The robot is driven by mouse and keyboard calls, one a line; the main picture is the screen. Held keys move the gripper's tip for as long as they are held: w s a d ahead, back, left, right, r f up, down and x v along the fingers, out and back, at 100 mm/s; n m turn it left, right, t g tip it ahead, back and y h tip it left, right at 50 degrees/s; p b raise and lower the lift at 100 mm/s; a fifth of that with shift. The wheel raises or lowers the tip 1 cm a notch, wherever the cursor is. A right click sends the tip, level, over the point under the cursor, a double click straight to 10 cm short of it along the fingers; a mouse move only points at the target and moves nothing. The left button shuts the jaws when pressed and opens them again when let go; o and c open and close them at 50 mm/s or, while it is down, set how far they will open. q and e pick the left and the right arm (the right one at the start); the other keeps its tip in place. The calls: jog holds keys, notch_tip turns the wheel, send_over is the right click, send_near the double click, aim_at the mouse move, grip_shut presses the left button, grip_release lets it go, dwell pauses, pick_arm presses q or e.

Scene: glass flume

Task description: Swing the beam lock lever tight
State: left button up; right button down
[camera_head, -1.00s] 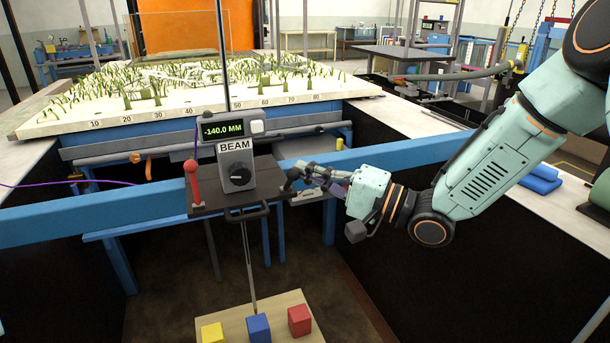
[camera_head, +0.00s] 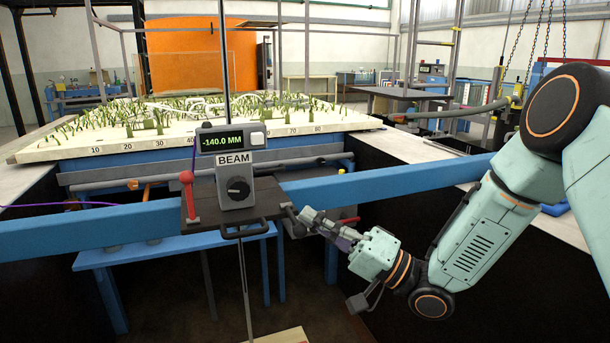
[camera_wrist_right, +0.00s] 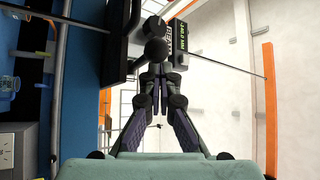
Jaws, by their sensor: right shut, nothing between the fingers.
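The beam carriage (camera_head: 236,172), labelled BEAM, sits on the blue beam (camera_head: 107,219) and its display reads -140.0 MM. A dark ball knob (camera_head: 290,208) sticks out at the carriage's right edge; I cannot tell for certain which of the two is the lock lever. My right gripper (camera_head: 306,215) is shut and empty, its fingertips close beside the dark knob. In the right wrist view a dark ball (camera_wrist_right: 156,50) lies just beyond the closed fingertips (camera_wrist_right: 160,75); contact is unclear. My left gripper is out of view.
A dark dial (camera_head: 238,188) is on the carriage front, with a black handle bar (camera_head: 244,229) below it. A thin vertical rod (camera_head: 244,285) runs down from the carriage. The planted flume bed (camera_head: 110,151) lies behind.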

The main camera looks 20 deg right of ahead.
jog(key=shift+s+f, duration=0.1)
jog(key=shift+f, duration=0.3)
dwell(0.4)
